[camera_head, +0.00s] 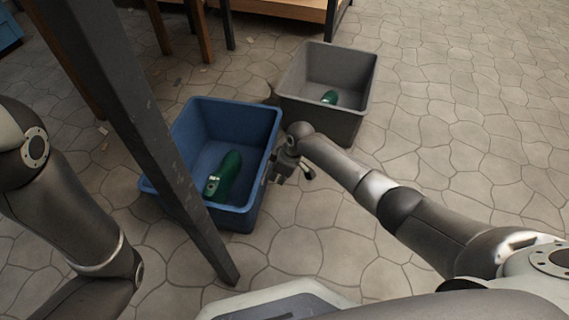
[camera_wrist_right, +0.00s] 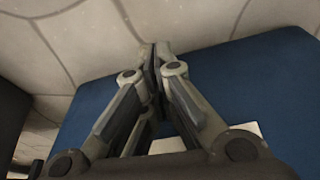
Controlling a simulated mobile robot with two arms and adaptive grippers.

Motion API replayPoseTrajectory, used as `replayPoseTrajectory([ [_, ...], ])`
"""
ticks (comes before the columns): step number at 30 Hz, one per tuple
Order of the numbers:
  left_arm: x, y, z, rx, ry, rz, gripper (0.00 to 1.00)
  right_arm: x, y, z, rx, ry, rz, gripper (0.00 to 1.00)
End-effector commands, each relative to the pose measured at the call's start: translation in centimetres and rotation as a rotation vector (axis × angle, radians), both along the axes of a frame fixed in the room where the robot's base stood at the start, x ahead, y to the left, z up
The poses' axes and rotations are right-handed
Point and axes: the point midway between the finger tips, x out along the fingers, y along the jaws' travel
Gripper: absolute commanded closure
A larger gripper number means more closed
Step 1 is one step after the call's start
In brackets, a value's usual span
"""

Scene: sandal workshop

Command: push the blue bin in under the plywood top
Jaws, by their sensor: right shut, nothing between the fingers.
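The blue bin (camera_head: 266,122) stands on the floor left of centre in the head view, with a dark green sandal-like item (camera_head: 228,177) inside. A dark metal leg crosses in front of its left part. My right gripper (camera_head: 277,172) is shut and empty, close beside the bin's right wall. In the right wrist view, the shut fingers (camera_wrist_right: 158,60) lie over the blue bin wall (camera_wrist_right: 265,85); I cannot tell whether they touch it. My left arm shows at the left, but its gripper is out of frame. I cannot make out the plywood top.
A grey bin (camera_head: 342,118) with a green item stands just behind and right. A wooden bench (camera_head: 285,9) is at the back. The stone floor at right is clear.

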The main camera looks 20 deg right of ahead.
Motion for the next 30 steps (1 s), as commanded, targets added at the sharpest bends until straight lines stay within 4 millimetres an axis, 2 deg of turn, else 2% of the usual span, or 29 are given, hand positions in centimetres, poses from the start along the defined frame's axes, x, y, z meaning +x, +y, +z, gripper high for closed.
replayPoseTrajectory([
  [12,-0.1,0.0,0.0,0.001,-0.002,0.000,0.38,-1.0,-1.5,6.2,-0.001,-0.003,0.001,1.00],
  [18,-0.1,0.0,0.0,0.001,-0.002,0.000,0.38,-1.4,-2.0,8.5,0.001,-0.002,0.002,1.00],
  [30,-0.1,0.0,0.0,0.001,-0.002,0.000,0.38,-1.6,-2.2,9.2,0.000,0.000,0.001,1.00],
])
